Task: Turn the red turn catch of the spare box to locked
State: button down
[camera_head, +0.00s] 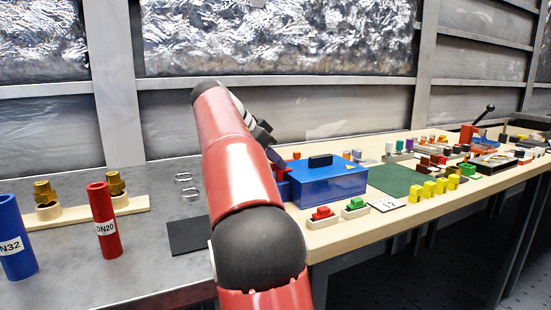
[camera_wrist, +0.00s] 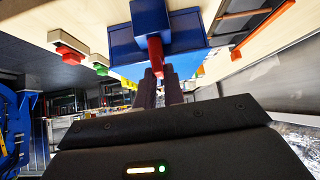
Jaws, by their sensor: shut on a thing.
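The spare box is a blue box (camera_head: 330,186) with a black handle on its lid, standing on the wooden bench. In the wrist view the box (camera_wrist: 190,38) is at the top, with a dark blue block on its near face. The red turn catch (camera_wrist: 155,51) sticks out from the box toward me. My gripper (camera_wrist: 160,76) is shut on the catch, its two dark fingers on either side of the red piece. In the head view my red arm hides the gripper and most of the catch. I cannot tell the catch's exact angle.
Red (camera_head: 322,213) and green (camera_head: 355,204) blocks on pale bases stand in front of the box. A green mat (camera_head: 392,180) and yellow blocks (camera_head: 428,189) lie to the right. Blue (camera_head: 16,240) and red (camera_head: 103,225) cylinders stand on the grey bench at left.

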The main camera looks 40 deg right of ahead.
jog(key=shift+f+m, duration=0.1)
jog(key=shift+m, duration=0.2)
jog(key=c, duration=1.5)
grip_release()
jog(key=v, duration=0.8)
jog(key=shift+w, duration=0.1)
jog(key=shift+f, duration=0.1)
